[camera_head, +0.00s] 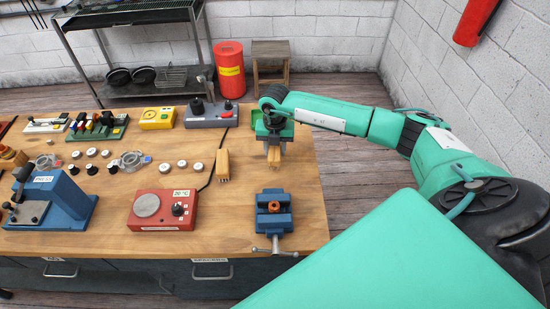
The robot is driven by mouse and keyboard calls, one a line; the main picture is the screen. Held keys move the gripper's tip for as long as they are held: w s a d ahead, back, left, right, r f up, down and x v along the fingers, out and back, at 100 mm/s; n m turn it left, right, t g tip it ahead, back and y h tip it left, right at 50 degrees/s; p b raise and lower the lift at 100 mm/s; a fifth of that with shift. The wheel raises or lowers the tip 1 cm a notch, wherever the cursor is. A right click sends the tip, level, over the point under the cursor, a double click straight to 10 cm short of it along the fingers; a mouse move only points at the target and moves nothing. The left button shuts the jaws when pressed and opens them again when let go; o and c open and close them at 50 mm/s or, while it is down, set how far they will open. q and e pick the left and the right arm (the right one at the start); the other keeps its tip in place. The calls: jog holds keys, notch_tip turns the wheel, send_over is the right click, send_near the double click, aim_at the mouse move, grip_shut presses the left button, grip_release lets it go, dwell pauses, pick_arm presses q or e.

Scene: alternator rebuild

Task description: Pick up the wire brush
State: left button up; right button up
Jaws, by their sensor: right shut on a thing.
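My right gripper (273,139) is above the right back part of the wooden bench, pointing down. It is shut on a small tan, wooden-looking piece that appears to be the wire brush (274,155). The brush sticks out below the fingers, and its upper part is hidden by the gripper. I cannot tell whether its lower end touches the bench. My left gripper is not in view.
A tan block (223,165) stands left of the gripper. A blue vise (273,218) is in front, with a red hot plate (161,210) to its left. A grey device (211,114) stands behind. The workbench (240,210) has free room between them.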

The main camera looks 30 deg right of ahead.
aim_at(275, 148)
notch_tip(275, 148, up, 16)
jog(key=b, duration=0.4)
jog(key=shift+f, duration=0.25)
